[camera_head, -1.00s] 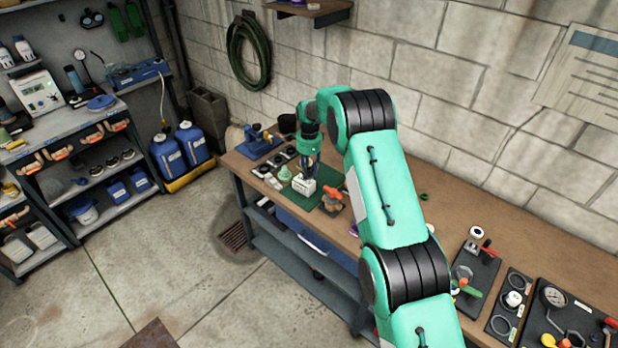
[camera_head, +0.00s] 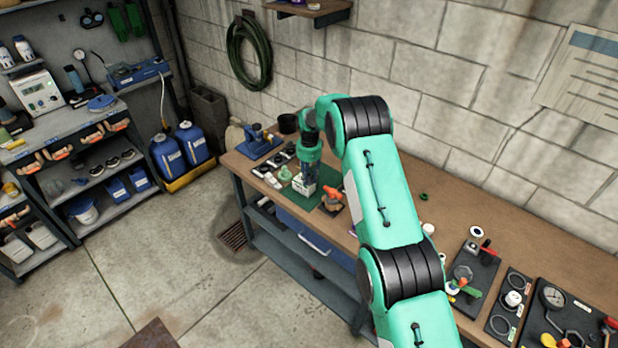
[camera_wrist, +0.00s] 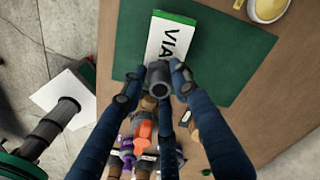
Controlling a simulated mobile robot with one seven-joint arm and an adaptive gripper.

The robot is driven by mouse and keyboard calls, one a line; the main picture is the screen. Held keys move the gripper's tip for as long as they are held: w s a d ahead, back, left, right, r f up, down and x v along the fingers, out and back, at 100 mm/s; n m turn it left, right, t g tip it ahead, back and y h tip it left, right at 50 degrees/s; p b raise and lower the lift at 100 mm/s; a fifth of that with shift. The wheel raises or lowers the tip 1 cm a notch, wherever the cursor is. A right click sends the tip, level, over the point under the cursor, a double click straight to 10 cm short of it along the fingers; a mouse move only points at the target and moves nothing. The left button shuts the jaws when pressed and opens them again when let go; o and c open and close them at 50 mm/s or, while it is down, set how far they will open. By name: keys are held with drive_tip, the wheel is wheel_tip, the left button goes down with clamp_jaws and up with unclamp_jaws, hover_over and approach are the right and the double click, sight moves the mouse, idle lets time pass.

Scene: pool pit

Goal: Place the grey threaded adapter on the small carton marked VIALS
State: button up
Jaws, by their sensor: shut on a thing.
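The small white carton marked VIALS (camera_wrist: 172,38), with a green edge, lies on a green mat (camera_wrist: 225,72). It also shows in the head view (camera_head: 302,187) on the bench. My gripper (camera_wrist: 156,84) is shut on the grey threaded adapter (camera_wrist: 159,78), a short hollow tube with its open end showing. In the wrist view the adapter overlaps the near end of the carton, and I cannot tell whether they touch. In the head view my gripper (camera_head: 309,174) is just above the carton, and the adapter is too small to make out.
An orange-handled valve (camera_head: 332,195) stands right of the carton. A pale green fitting (camera_head: 285,174) stands close on its left. A blue vise-like tool (camera_head: 259,143) is farther left. Bare bench shows right of the mat.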

sight(309, 174)
drive_tip(key=shift+f, duration=0.15)
drive_tip(key=o, duration=1.1)
wheel_tip(309, 174, up, 12)
drive_tip(key=shift+r, duration=0.2)
idle(0.6)
